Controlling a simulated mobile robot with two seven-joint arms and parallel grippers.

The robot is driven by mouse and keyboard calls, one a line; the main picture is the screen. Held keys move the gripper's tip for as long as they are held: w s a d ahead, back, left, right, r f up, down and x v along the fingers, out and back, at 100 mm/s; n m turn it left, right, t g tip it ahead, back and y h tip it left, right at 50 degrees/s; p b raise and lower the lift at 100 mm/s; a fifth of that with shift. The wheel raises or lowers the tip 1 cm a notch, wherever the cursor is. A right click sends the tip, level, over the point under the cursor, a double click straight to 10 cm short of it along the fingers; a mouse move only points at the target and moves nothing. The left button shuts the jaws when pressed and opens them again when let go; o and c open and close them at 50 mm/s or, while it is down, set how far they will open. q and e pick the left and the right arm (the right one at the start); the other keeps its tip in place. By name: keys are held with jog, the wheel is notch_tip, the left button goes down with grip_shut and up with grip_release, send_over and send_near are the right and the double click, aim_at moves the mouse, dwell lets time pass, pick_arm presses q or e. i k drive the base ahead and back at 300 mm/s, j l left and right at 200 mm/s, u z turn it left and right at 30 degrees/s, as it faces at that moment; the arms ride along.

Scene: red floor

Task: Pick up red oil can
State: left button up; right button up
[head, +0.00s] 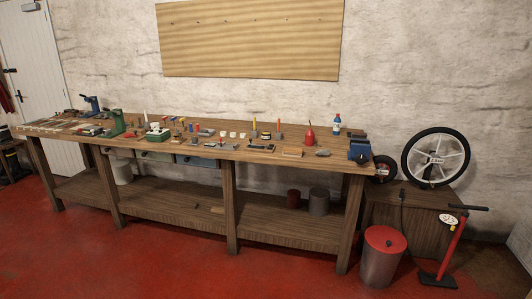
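A small red oil can (309,136) with a narrow pointed top stands upright near the right end of the long wooden workbench (250,155). It stands between a white bottle with a blue label and a flat grey item. Neither of my grippers shows in the head view. The bench is some distance away across the floor.
Near the can are a blue-and-white bottle (337,124), a flat grey item (323,153) and a blue vise (359,150). A red-lidded bin (382,258) and a red floor pump (449,250) stand right of the bench. The red floor (180,270) in front is clear.

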aim_at(310, 135)
jog(key=i+j+z, duration=0.15)
jog(key=i+z, duration=0.15)
jog(key=i, duration=0.2)
jog(key=i+j+z, duration=0.3)
jog(key=i, duration=0.2)
jog(key=i+l+u, duration=0.2)
jog(key=i+l, duration=1.2)
jog(key=l, duration=0.15)
